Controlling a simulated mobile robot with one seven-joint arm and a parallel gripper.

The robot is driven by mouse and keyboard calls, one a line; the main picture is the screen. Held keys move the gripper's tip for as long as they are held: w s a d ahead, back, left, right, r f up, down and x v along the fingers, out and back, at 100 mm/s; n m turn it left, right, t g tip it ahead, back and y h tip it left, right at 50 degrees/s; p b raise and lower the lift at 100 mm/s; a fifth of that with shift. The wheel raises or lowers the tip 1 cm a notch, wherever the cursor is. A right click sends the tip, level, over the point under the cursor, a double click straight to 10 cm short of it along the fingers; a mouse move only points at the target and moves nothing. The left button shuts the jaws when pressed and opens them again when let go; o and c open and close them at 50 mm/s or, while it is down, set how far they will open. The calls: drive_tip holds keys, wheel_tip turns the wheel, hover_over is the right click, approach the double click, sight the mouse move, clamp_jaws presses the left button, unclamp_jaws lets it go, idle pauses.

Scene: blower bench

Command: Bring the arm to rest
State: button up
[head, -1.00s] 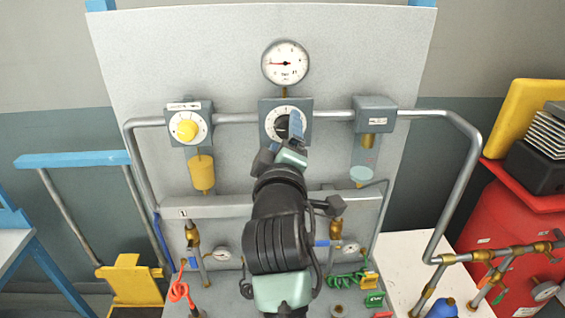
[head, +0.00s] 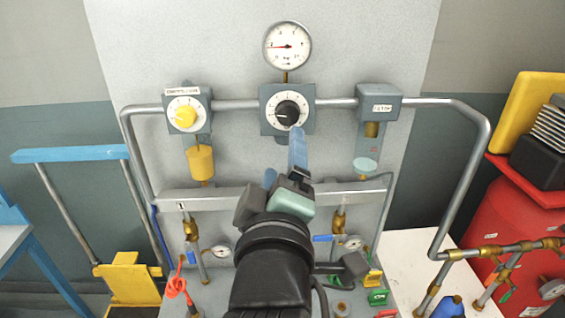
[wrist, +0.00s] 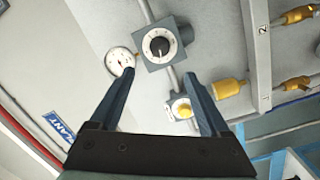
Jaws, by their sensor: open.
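My gripper (head: 285,156) is in front of the panel (head: 235,60), just below the middle regulator box with its black knob (head: 287,113). It is open, with nothing between its two blue-grey fingers. In the wrist view the open fingers (wrist: 158,75) point up toward the panel, and the black knob (wrist: 159,46) shows beyond them, apart from the tips. My arm comes up from the bottom of the head view and hides part of the lower panel.
A pressure gauge (head: 287,45) is above the knob. A yellow knob (head: 185,115) is left, a filter box (head: 379,103) right. Grey pipes (head: 470,165) frame the panel. A red tank (head: 505,230) stands at right, a blue-topped rail (head: 70,154) at left.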

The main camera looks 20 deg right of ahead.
drive_tip(key=s+a+r+m+t+y, duration=0.2)
drive_tip(key=s+a+r+t, duration=0.1)
drive_tip(key=r, duration=0.5)
drive_tip(key=s+a+r+m+t+y, duration=0.2)
drive_tip(key=s+a+r+m+t, duration=0.1)
drive_tip(key=a+r, duration=0.3)
drive_tip(key=s+a+r+m+t+y, duration=0.3)
drive_tip(key=a+r+t, duration=0.1)
drive_tip(key=r, duration=0.7)
drive_tip(key=shift+s+a+t, duration=0.15)
drive_tip(key=shift+s+t, duration=0.15)
drive_tip(key=shift+t, duration=0.1)
